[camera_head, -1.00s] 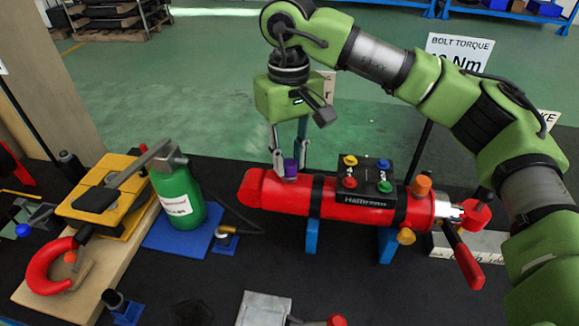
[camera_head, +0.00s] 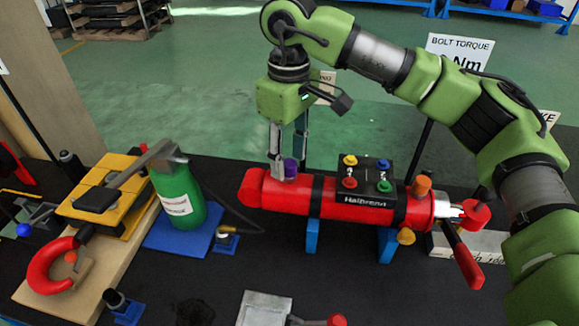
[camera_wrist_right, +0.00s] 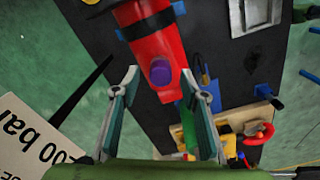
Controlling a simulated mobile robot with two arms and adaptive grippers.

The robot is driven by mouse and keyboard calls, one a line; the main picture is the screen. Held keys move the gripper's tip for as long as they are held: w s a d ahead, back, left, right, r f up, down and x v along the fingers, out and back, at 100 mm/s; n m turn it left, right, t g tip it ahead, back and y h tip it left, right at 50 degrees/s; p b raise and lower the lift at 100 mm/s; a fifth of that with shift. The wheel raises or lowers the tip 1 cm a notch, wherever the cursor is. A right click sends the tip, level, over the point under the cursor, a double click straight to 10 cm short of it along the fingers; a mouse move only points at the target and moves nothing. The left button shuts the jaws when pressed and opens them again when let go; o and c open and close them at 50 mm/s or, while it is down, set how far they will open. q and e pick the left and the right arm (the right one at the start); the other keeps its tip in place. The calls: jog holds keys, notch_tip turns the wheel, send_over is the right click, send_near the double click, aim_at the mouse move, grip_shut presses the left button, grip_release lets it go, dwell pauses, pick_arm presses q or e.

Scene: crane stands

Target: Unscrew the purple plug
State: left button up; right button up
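The purple plug (camera_head: 290,168) sits on top of the left end of the red cylinder (camera_head: 335,199). My right gripper (camera_head: 288,165) points down over that end, with its fingers on either side of the plug. In the right wrist view the purple plug (camera_wrist_right: 160,72) shows round on the red cylinder (camera_wrist_right: 150,40), between the spread fingertips of my right gripper (camera_wrist_right: 160,74). There seems to be a gap between the plug and each finger. My left gripper is not in view.
The cylinder rests on blue supports (camera_head: 312,236) on a dark table and carries a black block (camera_head: 365,182) with coloured knobs. A green bottle (camera_head: 178,196) stands to the left, near a yellow clamp device (camera_head: 108,200). A white sign (camera_wrist_right: 32,140) shows in the wrist view.

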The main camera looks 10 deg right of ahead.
jog(key=shift+f, duration=0.15)
jog(key=shift+c, duration=0.9)
jog(key=shift+s, duration=0.1)
